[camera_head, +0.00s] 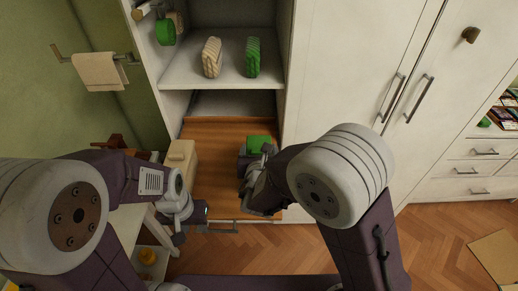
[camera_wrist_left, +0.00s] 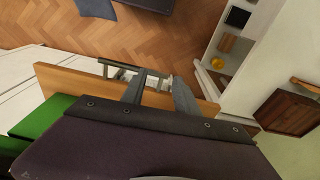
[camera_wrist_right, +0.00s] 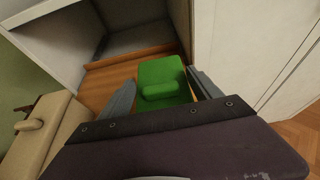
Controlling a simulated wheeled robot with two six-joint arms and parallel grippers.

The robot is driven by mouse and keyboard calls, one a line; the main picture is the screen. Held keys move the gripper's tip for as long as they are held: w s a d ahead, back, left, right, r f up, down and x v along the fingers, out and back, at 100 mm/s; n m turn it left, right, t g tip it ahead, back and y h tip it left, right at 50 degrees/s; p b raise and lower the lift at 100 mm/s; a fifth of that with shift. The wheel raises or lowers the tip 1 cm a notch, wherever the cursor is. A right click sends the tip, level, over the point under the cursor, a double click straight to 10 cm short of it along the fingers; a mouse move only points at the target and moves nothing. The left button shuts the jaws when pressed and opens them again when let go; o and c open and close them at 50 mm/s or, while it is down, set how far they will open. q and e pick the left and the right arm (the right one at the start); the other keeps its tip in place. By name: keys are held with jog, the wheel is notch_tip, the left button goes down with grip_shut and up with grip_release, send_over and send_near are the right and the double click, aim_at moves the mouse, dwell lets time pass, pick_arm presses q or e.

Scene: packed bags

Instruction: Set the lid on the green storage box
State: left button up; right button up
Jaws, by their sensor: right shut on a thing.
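A green lid (camera_wrist_right: 160,75) with a raised bar grip shows between the fingers of my right gripper (camera_wrist_right: 162,78) in the right wrist view. This gripper is shut on it. In the head view the green piece (camera_head: 258,143) lies just beyond my right gripper (camera_head: 256,170), over the open drawer. A green block-like part (camera_wrist_left: 42,118) shows at the left of the left wrist view; I cannot tell whether it is the box or the lid. The box under the lid is hidden. My left gripper (camera_wrist_left: 160,92) is open and empty, close to the drawer's metal handle (camera_wrist_left: 120,68).
The wooden drawer (camera_head: 212,180) is pulled out. A beige lidded box (camera_head: 181,160) stands at its left. A cream bag (camera_head: 212,57) and a green bag (camera_head: 253,57) stand on the shelf above. Tall white doors (camera_head: 345,70) close off the right side.

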jog(key=shift+d, duration=0.1)
dwell(0.4)
jog(key=shift+b, duration=0.3)
dwell(0.4)
jog(key=shift+f+b, duration=1.1)
jog(key=shift+b, duration=0.35)
dwell(0.3)
jog(key=o, duration=1.4)
